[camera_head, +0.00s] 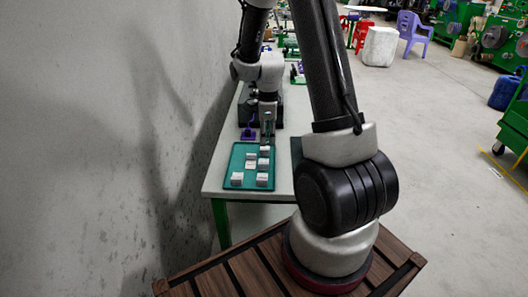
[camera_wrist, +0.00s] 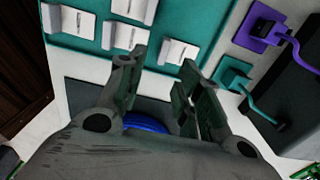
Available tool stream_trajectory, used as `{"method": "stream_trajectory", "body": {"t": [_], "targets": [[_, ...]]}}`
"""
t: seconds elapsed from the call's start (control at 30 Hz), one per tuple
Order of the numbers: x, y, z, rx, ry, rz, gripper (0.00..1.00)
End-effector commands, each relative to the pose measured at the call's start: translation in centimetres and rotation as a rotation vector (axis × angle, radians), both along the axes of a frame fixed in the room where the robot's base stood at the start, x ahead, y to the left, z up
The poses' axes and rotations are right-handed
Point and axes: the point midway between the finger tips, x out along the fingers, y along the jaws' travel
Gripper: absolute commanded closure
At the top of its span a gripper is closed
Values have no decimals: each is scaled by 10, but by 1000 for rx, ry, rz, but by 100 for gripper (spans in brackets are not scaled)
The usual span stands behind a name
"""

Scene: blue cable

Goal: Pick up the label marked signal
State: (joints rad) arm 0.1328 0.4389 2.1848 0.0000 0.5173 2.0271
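Several white block-like labels stand in a teal tray (camera_head: 249,174) on the table in the head view. The wrist view shows some of them along the top: a left label (camera_wrist: 68,20), a middle label (camera_wrist: 125,36), a right label (camera_wrist: 178,51) and an upper label (camera_wrist: 133,9). Their print is too small to read, so I cannot tell which is marked signal. My gripper (camera_wrist: 157,66) is open, its fingers apart with nothing gripped between them. In the head view, my gripper (camera_head: 268,132) is at the far edge of the tray.
A blue cable (camera_wrist: 147,124) lies on a dark grey mat, partly hidden by my gripper. A purple hook holder (camera_wrist: 262,27) and a teal one (camera_wrist: 232,74) stand beside the tray. A wall (camera_head: 100,150) runs close along the table's left side.

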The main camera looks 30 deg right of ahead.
Motion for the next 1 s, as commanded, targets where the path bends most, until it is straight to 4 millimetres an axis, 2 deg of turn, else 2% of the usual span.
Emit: {"method": "stream_trajectory", "body": {"t": [0.33, 0.43, 0.63, 0.67, 0.83, 1.0], "targets": [[4, 2, -50, 1, 3, 3, 65], [4, 2, -57, 0, 2, 3, 65], [4, 2, -57, 0, 0, 3, 65], [4, 2, -57, 1, 1, 3, 67], [4, 2, -57, 0, 0, 3, 98], [4, 2, -57, 0, 0, 3, 100]]}}
